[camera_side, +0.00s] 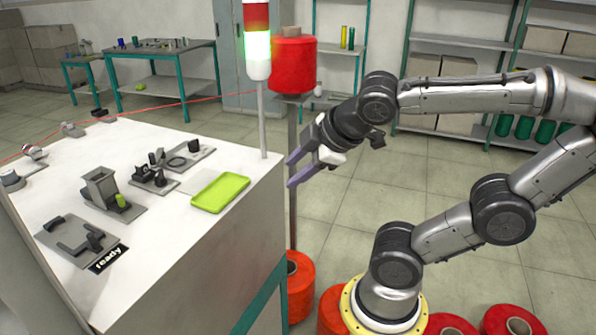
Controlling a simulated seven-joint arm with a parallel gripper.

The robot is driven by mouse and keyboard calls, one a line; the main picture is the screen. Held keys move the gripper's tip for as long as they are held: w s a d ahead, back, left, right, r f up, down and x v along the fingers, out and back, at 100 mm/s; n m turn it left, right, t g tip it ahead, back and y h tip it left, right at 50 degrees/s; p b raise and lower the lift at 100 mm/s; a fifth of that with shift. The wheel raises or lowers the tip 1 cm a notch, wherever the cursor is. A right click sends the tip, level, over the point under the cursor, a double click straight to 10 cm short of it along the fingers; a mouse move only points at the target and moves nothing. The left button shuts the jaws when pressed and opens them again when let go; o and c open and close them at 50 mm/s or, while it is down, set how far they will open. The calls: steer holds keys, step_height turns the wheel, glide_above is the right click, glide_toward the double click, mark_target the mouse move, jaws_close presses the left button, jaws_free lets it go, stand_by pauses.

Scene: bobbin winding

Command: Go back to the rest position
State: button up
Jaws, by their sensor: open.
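My gripper (293,170) is at the right of the white work table (190,265), just beyond its right edge and in front of a dark post. Its two fingers are spread apart, point left and hold nothing. My arm reaches in from the right. A green tray (220,193) lies on the table near its right edge, to the left of and below the fingers.
A signal tower (257,50) with red and lit green sections stands at the table's back right corner. A red thread cone (293,63) sits atop the post. A grey hopper (101,187) and fixtures occupy the table. Red spools (300,290) stand on the floor.

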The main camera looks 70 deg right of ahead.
steer(key=shift+s+a+f+m, duration=0.2)
steer(key=shift+s+a+m, duration=0.1)
steer(key=shift+m, duration=0.1)
steer(key=s+a+f+m+g+y, duration=0.2)
steer(key=s+a+f+m, duration=0.1)
steer(key=a+m, duration=0.1)
steer(key=shift+s+a+m+y, duration=0.2)
steer(key=shift+s+m+y, duration=0.15)
steer(key=shift+m, duration=0.35)
